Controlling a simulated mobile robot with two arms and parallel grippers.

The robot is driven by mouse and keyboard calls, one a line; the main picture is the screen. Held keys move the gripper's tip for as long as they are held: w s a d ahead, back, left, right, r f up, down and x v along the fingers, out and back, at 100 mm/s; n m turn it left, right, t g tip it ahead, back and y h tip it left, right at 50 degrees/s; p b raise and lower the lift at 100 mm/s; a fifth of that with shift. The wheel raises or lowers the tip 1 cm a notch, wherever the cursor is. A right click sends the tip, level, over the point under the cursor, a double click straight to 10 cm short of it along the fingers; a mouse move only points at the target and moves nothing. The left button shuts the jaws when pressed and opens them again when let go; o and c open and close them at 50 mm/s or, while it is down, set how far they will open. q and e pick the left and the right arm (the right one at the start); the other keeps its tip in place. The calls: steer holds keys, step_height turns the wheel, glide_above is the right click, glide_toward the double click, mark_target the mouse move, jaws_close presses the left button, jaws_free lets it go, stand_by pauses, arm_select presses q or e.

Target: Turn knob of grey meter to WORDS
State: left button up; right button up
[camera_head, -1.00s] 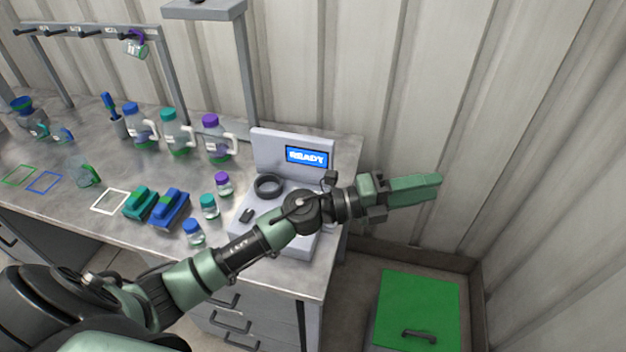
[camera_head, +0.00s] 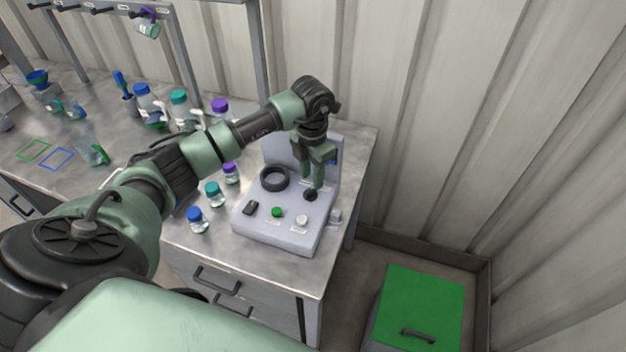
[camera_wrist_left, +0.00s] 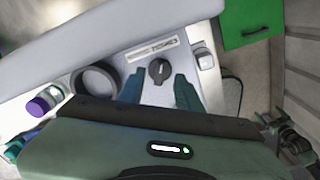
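The grey meter (camera_head: 282,236) stands on the bench's right end, its upright screen panel mostly hidden behind my left arm. Its dark knob (camera_head: 310,195) sits on the sloping top, just below my left fingertips. My left gripper (camera_head: 313,184) points down above the knob and is open. In the left wrist view the knob (camera_wrist_left: 159,71) shows between and slightly beyond the two spread fingers (camera_wrist_left: 158,91), with a gap on both sides. A small label (camera_wrist_left: 152,49) lies beside it; I cannot read its words. My right gripper is not in view.
The meter also carries a dark ring (camera_head: 274,178), a green button (camera_head: 277,212), a white button (camera_head: 302,220) and a black switch (camera_head: 250,208). Small capped bottles (camera_head: 198,220) stand to its left. A corrugated wall rises behind; a green-lidded bin (camera_head: 420,306) is at right.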

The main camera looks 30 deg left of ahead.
mark_target(312, 188)
arm_select(q)
steer(key=shift+f+p, duration=0.45)
steer(key=shift+f, duration=1.5)
jaws_close()
